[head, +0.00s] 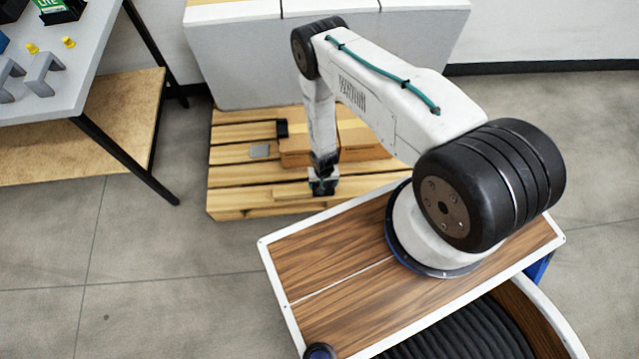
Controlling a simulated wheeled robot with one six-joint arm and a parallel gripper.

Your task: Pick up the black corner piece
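A small black piece (282,129), which looks like the black corner piece, sits at the back left edge of a cardboard box (296,150) on the wooden pallet (228,198). Its exact shape is too small to make out. My gripper (323,188) points down over the front part of the pallet, in front of the box and to the right of and nearer than the black piece. It is apart from that piece. The gripper is dark and small in view, so its fingers and anything between them cannot be made out.
A grey flat plate (260,150) lies on the pallet left of the box. A large white cabinet (240,60) stands behind the pallet. A grey table (70,95) with grey brackets and yellow parts is at left. The floor between table and pallet is clear.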

